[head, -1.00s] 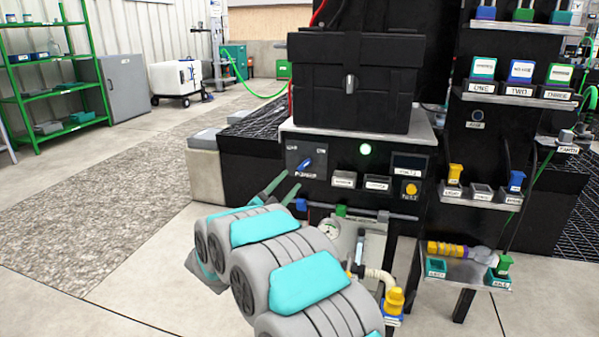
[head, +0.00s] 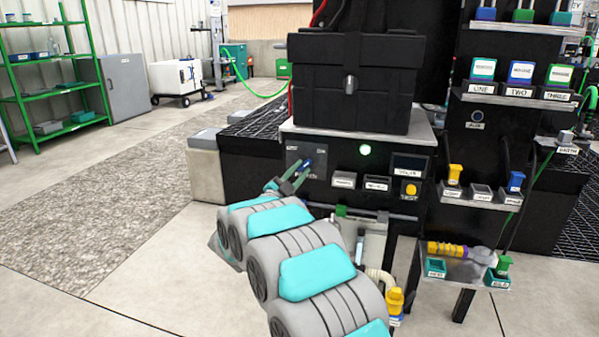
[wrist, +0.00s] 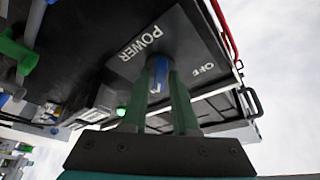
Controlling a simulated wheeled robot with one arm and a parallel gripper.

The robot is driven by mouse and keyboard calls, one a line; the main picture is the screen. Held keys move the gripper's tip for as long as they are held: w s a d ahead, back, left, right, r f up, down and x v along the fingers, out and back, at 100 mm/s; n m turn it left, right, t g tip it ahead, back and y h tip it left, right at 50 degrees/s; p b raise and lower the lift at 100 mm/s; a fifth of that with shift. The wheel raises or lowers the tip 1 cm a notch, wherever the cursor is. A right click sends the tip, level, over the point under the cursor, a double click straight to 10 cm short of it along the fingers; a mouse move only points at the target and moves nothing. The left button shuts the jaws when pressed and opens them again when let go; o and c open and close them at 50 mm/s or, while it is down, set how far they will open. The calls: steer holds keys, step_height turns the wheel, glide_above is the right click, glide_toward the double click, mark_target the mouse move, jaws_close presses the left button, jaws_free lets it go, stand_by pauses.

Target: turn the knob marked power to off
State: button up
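The blue power knob (head: 309,162) is on the dark panel (head: 292,160) at the front of the black cabinet. Small marks stand at the panel's upper left and upper right. In the wrist view the knob (wrist: 159,72) shows close up, with POWER printed beside it and OFF at the right. My gripper (head: 299,170) has reached the knob from the lower left. In the wrist view its two green fingers (wrist: 160,85) stand apart, one on each side of the knob. Whether they touch it is hard to tell. The ON mark is not readable in the wrist view.
A green lamp (head: 365,150) glows right of the knob. A small display (head: 409,166) and a yellow button (head: 411,189) are farther right. Open floor lies to the left.

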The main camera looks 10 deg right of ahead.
jaws_close()
steer(key=shift+n, duration=0.5)
steer(key=n+t, duration=0.1)
steer(key=n+y+p, duration=0.1)
steer(key=n, duration=0.1)
steer(key=n+t+y+p, duration=0.1)
steer(key=n, duration=0.1)
steer(key=shift+d+f+t, duration=0.1)
steer(key=shift+d+t, duration=0.15)
steer(key=shift+t, duration=0.05)
steer(key=n+t+y, duration=0.1)
steer(key=n, duration=0.2)
steer(key=n+y+p, duration=0.1)
steer(key=n, duration=0.2)
steer(key=shift+s+d+n+t+y, duration=0.2)
steer(key=shift+n+t+y, duration=0.2)
steer(key=n+y, duration=0.1)
steer(key=n, duration=0.2)
steer(key=n+t+y+p, duration=0.1)
steer(key=n+y, duration=0.1)
steer(key=n, duration=0.1)
steer(key=shift+d+n, duration=0.2)
steer(key=shift+n, duration=0.1)
steer(key=shift+s+d+n+y, duration=0.1)
steer(key=shift+n+y, duration=0.7)
steer(key=shift+n, duration=0.7)
steer(key=shift+n+y, duration=0.8)
steer(key=shift+n, duration=0.7)
steer(key=shift+g, duration=0.3)
